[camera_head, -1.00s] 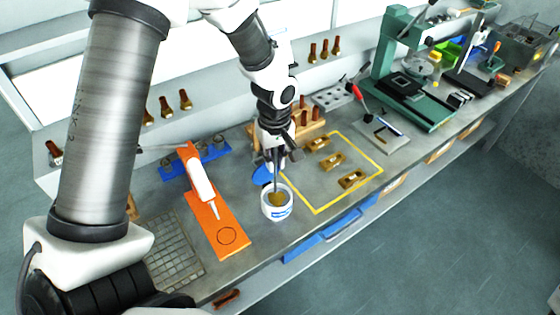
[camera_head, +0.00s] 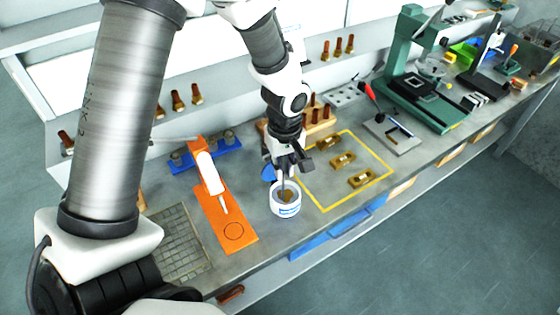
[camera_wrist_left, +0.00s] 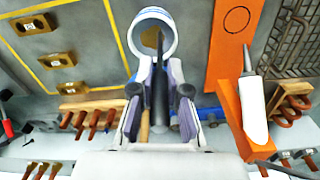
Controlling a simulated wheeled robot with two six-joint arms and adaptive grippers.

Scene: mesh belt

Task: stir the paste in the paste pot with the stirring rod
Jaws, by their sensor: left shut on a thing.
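The paste pot (camera_head: 286,209) is a white tub with a blue label and brown paste (camera_head: 287,196) inside. It stands on the bench right of the orange mat and also shows at the top of the left wrist view (camera_wrist_left: 143,22). My left gripper (camera_head: 287,168) is above the pot, shut on the stirring rod (camera_wrist_left: 159,90), a thin dark rod. The rod points down and its lower end is inside the pot, at the paste. The gripper's fingers show on both sides of the rod in the left wrist view (camera_wrist_left: 160,100). My right gripper is not in view.
An orange mat (camera_head: 238,241) with a white-and-orange dispenser (camera_head: 208,172) lies left of the pot. A yellow outline (camera_head: 322,210) with brass blocks (camera_head: 343,160) is to the right. A wooden rack (camera_head: 320,126) and a blue holder (camera_head: 182,166) stand behind.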

